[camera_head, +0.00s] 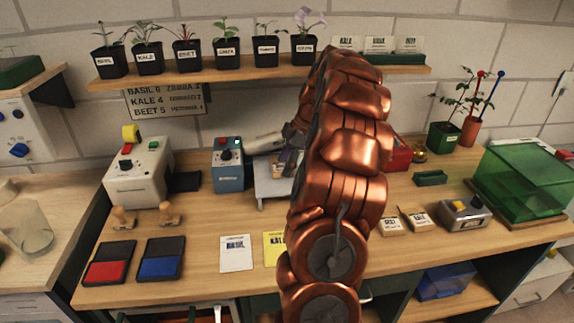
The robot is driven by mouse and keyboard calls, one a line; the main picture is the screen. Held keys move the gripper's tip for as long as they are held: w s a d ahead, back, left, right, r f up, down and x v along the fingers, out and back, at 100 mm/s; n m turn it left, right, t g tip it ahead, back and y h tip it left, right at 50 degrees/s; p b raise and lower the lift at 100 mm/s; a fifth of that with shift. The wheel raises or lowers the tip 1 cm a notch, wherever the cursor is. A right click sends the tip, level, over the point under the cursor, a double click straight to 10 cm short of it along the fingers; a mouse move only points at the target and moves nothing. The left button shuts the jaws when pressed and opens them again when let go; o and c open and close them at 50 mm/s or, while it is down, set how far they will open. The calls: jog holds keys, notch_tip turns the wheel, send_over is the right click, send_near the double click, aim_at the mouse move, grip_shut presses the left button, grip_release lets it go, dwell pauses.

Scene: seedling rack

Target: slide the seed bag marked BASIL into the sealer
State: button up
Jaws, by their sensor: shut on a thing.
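My copper-coloured arm covers the middle of the view. My gripper (290,163) is partly hidden beside it, low over a pale metal platform (268,188) at the back of the bench. It is shut on a small tan thing (279,171), likely a seed bag; I cannot read its marking. A blue-grey box with red and green buttons (228,170) stands left of the platform, with a grey bar (264,144) reaching right from it toward my gripper. Box, bar and platform look like the sealer. Whether the bag touches the platform is unclear.
Two small labelled bags (392,225) (419,219) lie to the right. A white machine (139,172), stamps and ink pads (160,260) stand left. White (237,254) and yellow (273,248) cards lie in front. Potted seedlings line the shelf (180,79) above.

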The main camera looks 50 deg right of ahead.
jog(key=shift+w+d, duration=0.1)
jog(key=o, duration=1.2)
jog(key=shift+r, duration=0.1)
jog(key=shift+v, duration=5.9)
